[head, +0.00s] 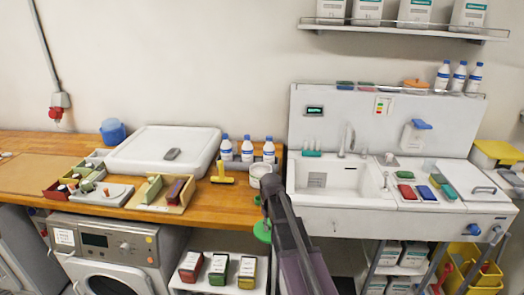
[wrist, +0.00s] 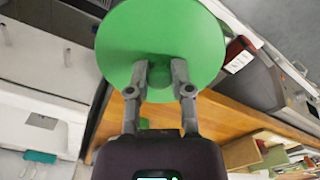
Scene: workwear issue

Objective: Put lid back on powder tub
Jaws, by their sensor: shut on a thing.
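The green round lid (head: 262,231) hangs in front of the worktop's front edge, left of the sink. In the wrist view the lid (wrist: 160,45) shows as a broad disc with a central knob. My gripper (wrist: 158,75) is shut on that knob; in the head view it is mostly hidden by my dark arm. A white round tub (head: 258,171), which looks like the powder tub, stands on the wooden worktop just beyond the lid, apart from it. My arm partly covers its lower right side. I cannot make out the tub in the wrist view.
Several blue-capped white bottles (head: 247,149) stand behind the tub. A yellow tool (head: 222,174) lies to its left. The sink unit (head: 335,195) rises on the right. A shelf with coloured boxes (head: 219,268) is below the worktop.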

